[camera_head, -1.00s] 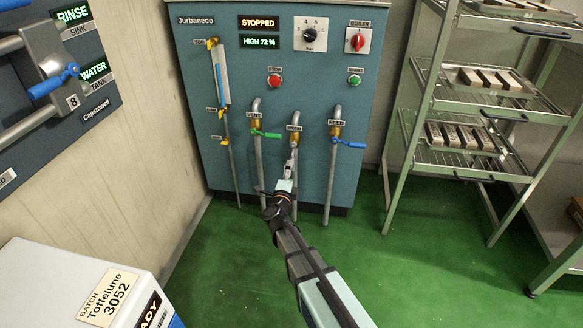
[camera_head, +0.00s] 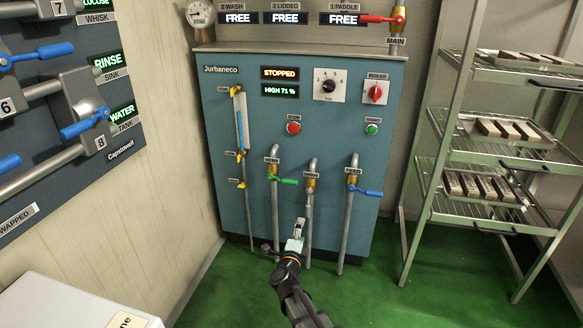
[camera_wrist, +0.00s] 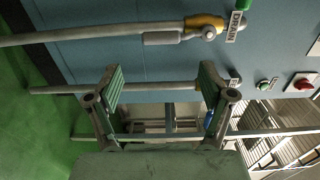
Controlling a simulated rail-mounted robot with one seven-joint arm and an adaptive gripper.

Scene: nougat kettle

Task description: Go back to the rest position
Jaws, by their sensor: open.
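My gripper (camera_head: 299,232) is low in front of the teal boiler cabinet (camera_head: 225,140), its fingers toward the middle pipe in the head view. In the wrist view the two green-padded fingers (camera_wrist: 162,80) stand wide apart with nothing between them. The drain valve (camera_wrist: 204,25), with its brass body and label, lies above the fingers there, apart from them. In the head view the drain valve (camera_head: 311,167) sits between the green-handled valve (camera_head: 272,177) and the blue-handled feed valve (camera_head: 353,181). The cabinet displays (camera_head: 280,81) read STOPPED and HIGH 71 %.
A wire-shelf rack (camera_head: 432,180) holding trays of bars stands on the right. A wall panel (camera_head: 105,75) with blue-handled valves projects on the left. A white box (camera_head: 70,305) is at the lower left. Green floor (camera_head: 400,290) is open between the cabinet and rack.

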